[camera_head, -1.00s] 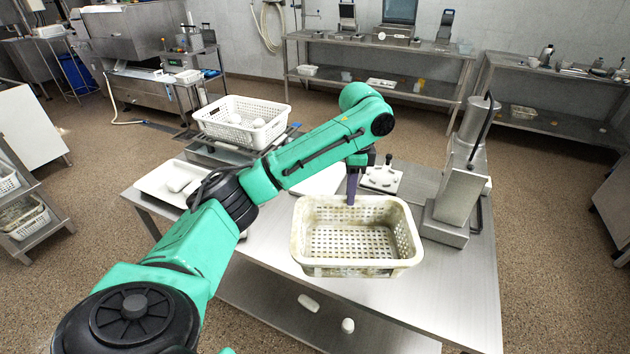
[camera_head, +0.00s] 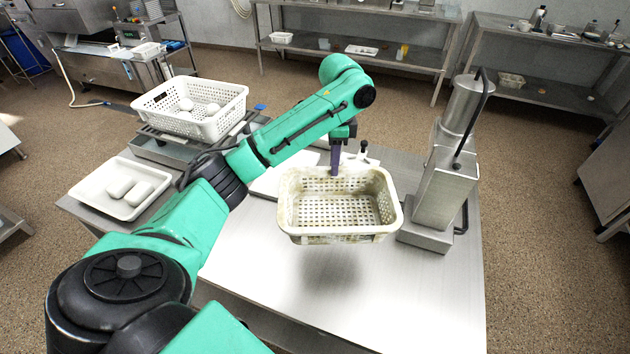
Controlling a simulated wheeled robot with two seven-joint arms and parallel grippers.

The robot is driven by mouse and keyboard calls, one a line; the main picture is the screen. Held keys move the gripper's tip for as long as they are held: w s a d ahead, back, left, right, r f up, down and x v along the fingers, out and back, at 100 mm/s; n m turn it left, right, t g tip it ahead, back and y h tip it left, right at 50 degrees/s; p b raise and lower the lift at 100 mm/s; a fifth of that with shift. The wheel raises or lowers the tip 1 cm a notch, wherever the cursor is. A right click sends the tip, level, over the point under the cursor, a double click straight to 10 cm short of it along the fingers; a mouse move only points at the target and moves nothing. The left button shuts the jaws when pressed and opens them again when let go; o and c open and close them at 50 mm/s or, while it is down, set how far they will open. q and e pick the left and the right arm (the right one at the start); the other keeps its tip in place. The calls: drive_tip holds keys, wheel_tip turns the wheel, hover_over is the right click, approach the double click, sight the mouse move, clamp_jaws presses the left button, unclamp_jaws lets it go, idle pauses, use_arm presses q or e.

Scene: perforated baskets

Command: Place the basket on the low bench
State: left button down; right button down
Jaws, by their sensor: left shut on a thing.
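A worn off-white perforated basket (camera_head: 340,238) hangs roughly level above the steel table in front of me. Its shadow falls on the table top below, apart from it. My left gripper (camera_head: 336,170) is shut on the basket's far rim, pointing down. The basket looks empty. The steel table (camera_head: 400,300) has a bare bright top under and in front of the basket. I cannot tell whether this table is the low bench. My right gripper is not in view.
A steel machine (camera_head: 447,185) with a black handle stands close to the basket's right. A white basket (camera_head: 215,125) with pale pieces sits at the back left, near a white tray (camera_head: 150,206). Steel shelving tables (camera_head: 530,85) stand along the back. The table's front is clear.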

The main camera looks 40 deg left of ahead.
sight(332, 203)
use_arm(q)
drive_tip(key=f, duration=0.5)
drive_tip(key=f+p, duration=0.1)
drive_tip(key=f, duration=0.9)
drive_tip(key=shift+w+a+f+p, duration=0.1)
drive_tip(key=shift+w+f+p, duration=0.15)
drive_tip(key=shift+f+p, duration=0.15)
drive_tip(key=c, duration=0.8)
unclamp_jaws()
drive_tip(key=shift+c, duration=0.2)
wheel_tip(332, 203, up, 12)
drive_tip(key=shift+r+b, duration=0.1)
drive_tip(key=shift+b, duration=0.5)
